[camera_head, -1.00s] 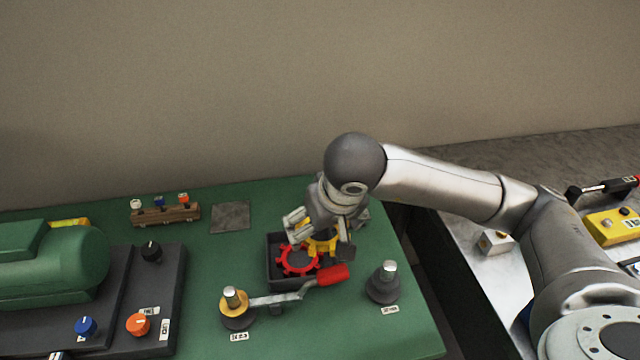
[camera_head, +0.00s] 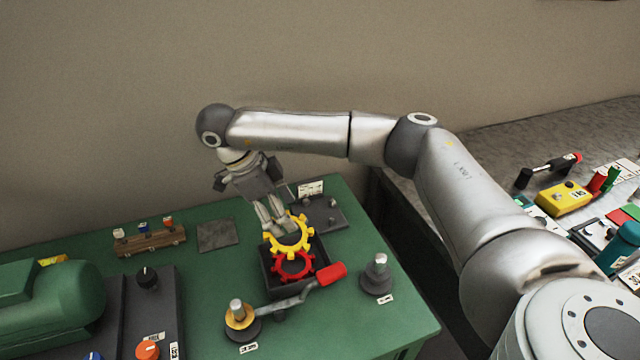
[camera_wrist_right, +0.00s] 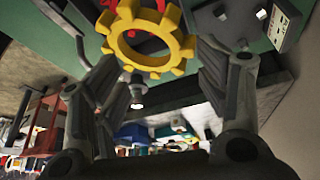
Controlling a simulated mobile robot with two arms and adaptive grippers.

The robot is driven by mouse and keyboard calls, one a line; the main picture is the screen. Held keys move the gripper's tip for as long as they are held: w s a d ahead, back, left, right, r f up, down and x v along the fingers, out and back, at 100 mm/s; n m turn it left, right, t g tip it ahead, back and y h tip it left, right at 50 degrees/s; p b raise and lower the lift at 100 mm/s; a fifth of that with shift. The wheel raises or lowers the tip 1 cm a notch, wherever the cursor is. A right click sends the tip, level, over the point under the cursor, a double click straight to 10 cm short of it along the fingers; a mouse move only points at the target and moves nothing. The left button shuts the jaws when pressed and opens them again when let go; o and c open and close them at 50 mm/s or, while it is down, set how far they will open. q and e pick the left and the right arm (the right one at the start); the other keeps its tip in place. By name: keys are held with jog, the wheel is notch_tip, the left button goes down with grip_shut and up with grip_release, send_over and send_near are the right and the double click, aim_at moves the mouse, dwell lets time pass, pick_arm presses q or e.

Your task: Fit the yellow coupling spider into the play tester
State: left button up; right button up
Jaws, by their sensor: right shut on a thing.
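The yellow coupling spider (camera_head: 289,234), a toothed ring, is held by my right gripper (camera_head: 272,219) above the back of a dark open bin (camera_head: 267,272). The spider also shows in the right wrist view (camera_wrist_right: 172,52), between the two fingers near the top. My right gripper is shut on it. A red toothed ring (camera_head: 293,266) is in the bin, just in front of the spider. I cannot tell from the small labels which fixture is the play tester. My left gripper is not in view.
A yellow-collared post (camera_head: 239,315) and a lever with red handle (camera_head: 331,273) stand in front of the bin. A dark post (camera_head: 377,275) is at right, a plate with pegs (camera_head: 325,213) behind. A green motor (camera_head: 60,297) stands left. The grey pad (camera_head: 218,235) is bare.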

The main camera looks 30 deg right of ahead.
jog(key=m, duration=0.2)
jog(key=w+d+m+g+y, duration=0.1)
jog(key=m, duration=0.1)
jog(key=m+g, duration=0.1)
jog(key=m, duration=0.1)
jog(key=shift+w+d+f+y, duration=0.15)
jog(key=shift+w+d+y, duration=0.15)
jog(key=shift+d, duration=0.1)
grip_shut()
pick_arm(q)
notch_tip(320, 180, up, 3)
jog(key=p, duration=0.3)
pick_arm(e)
jog(key=w+d+f+n+t+y, duration=0.1)
jog(key=d+n, duration=0.3)
jog(key=n, duration=0.8)
jog(key=w+d+f+n+t+y, duration=0.2)
jog(key=d+n+t, duration=0.2)
jog(key=n, duration=0.7)
jog(key=w+d+f+n+t+y, duration=0.1)
jog(key=w+d+f+n+t, duration=0.1)
jog(key=n, duration=1)
jog(key=d+t, duration=0.1)
jog(key=d, duration=0.1)
jog(key=shift+w+d+n+y, duration=0.25)
jog(key=shift+d+n+y, duration=0.05)
jog(key=shift+d+y, duration=0.1)
